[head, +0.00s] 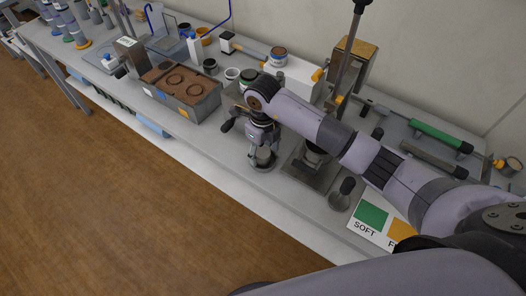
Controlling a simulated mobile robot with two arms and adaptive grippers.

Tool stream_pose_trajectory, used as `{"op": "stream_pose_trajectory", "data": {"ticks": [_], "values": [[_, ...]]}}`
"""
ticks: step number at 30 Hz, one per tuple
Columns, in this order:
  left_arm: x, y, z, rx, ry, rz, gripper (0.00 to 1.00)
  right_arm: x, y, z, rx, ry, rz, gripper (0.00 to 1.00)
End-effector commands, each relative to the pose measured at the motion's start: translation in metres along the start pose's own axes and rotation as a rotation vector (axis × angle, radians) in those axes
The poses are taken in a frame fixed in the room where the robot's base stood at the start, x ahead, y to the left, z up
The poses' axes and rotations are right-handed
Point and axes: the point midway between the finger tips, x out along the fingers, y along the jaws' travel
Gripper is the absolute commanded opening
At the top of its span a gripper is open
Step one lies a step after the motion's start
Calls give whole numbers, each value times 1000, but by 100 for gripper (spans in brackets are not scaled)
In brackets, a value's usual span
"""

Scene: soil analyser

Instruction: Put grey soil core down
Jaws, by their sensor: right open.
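My right gripper (263,150) points down over the front part of the bench, with its fingers open. A small grey cylinder (264,157), which looks like the grey soil core, stands between or just below the fingertips. The gripper partly hides it. I cannot tell whether a finger touches it or exactly what it rests on. My left gripper is not in view.
A soil-filled box (187,93) stands left of the gripper. A dark metal device (312,168) is close on the right. A card with green and orange fields (371,217) lies near the front edge. Several jars stand behind.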

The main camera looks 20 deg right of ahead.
Motion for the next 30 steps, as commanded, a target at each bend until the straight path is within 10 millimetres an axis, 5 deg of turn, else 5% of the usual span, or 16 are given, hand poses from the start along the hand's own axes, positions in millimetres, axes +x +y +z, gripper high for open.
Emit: {"op": "stream_pose_trajectory", "data": {"ticks": [15, 30], "values": [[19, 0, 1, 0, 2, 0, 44, -98, -1, 0, -1, -3, -3, 57], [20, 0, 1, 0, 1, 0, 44, -110, 0, 0, -1, 0, -1, 57]]}}
